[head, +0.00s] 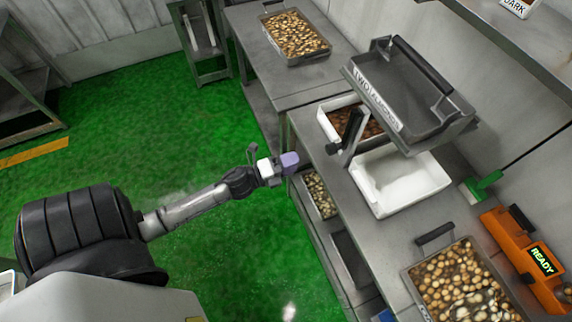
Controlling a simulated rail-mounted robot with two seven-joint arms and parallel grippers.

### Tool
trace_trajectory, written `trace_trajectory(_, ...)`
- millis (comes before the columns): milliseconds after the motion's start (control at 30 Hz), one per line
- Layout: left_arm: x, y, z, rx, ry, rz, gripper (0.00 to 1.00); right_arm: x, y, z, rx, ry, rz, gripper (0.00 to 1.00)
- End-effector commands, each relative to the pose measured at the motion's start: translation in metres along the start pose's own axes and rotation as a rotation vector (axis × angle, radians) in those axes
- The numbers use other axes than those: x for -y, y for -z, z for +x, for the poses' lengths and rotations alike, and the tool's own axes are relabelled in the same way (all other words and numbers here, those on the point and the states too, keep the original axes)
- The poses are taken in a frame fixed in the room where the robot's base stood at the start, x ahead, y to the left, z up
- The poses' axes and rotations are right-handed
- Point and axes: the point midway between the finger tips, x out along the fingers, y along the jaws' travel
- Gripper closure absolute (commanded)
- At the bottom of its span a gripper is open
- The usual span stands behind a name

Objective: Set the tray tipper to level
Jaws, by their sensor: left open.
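The tray tipper (443,133) stands on the steel bench at the right, holding a dark grey tray (405,85) above a white bin. The tray has a black bar handle and a label on its near edge that seems to read "TWO ALMONDS". It looks tilted, but I cannot tell the angle exactly. A black-topped lever (353,130) sticks up at the tipper's left side. My left gripper (290,161), with pale purple fingertips, is open and empty over the bench's left edge, left of and apart from the lever. My right gripper is not in view.
An empty white bin (425,172) sits below the tipper, beside a white bin of brown pieces (334,124). Trays of nuts (296,34) and round pieces (450,262) stand behind and in front. An orange "READY" unit (516,240) is at right. Green floor at left is clear.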

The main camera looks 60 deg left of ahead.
Motion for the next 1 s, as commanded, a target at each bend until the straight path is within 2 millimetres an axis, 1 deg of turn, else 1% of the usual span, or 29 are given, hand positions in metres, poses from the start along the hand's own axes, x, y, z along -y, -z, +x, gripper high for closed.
trace_trajectory(33,-0.0011,0.0005,-0.0053,0.0,-0.002,-0.001,0.35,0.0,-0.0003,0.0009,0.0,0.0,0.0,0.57)
trace_trajectory(100,-0.0007,0.0001,-0.0094,0.001,-0.001,0.0,0.35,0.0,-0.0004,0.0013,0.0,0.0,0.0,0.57)
trace_trajectory(233,0.0,-0.0001,-0.0139,0.0,-0.001,0.0,0.35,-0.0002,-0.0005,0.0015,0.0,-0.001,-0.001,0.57)
trace_trajectory(867,0.0001,-0.0001,-0.0142,0.0,-0.001,0.0,0.35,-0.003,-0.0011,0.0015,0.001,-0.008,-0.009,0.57)
trace_trajectory(1000,-0.0014,-0.0017,-0.0142,0.01,-0.009,-0.055,0.35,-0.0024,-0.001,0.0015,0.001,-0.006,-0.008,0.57)
